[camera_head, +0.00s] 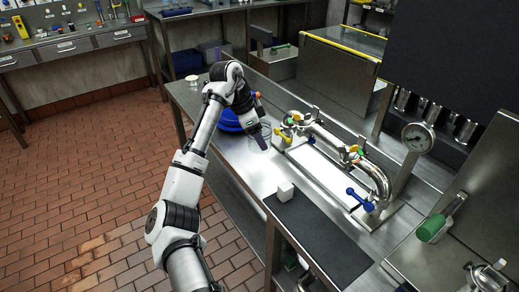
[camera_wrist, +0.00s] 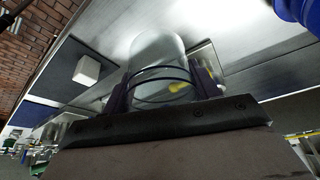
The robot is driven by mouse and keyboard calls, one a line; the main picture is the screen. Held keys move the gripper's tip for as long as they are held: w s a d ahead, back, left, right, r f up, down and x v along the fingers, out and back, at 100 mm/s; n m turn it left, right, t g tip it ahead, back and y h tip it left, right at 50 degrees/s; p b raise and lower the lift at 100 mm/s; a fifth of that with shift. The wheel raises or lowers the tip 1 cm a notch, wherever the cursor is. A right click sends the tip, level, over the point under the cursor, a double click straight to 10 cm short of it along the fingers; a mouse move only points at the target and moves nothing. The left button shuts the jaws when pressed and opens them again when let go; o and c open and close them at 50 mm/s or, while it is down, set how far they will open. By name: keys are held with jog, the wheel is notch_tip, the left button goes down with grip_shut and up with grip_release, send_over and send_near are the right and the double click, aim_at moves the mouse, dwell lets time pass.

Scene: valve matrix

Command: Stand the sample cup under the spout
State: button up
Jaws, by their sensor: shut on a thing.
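In the wrist view, my gripper (camera_wrist: 163,88) is shut on a clear, see-through sample cup (camera_wrist: 157,55) with thin dark rings around it. The cup is hard to make out there. A yellow handle (camera_head: 280,138) is close to the right of the gripper. I cannot clearly pick out the spout's opening, nor tell whether the cup touches the bench.
A white cube (camera_head: 285,191) sits on the bench near a dark mat (camera_head: 318,245). A blue container (camera_head: 229,120) is behind my arm. A blue handle (camera_head: 360,199) and a round gauge (camera_head: 418,137) are at the pipework's right. Bare bench (camera_head: 250,165) lies left of the pipework.

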jog(key=shift+f+p, duration=0.6)
jog(key=shift+f, duration=2.7)
jog(key=shift+f, duration=0.15)
jog(key=o, duration=0.9)
jog(key=shift+o, duration=0.3)
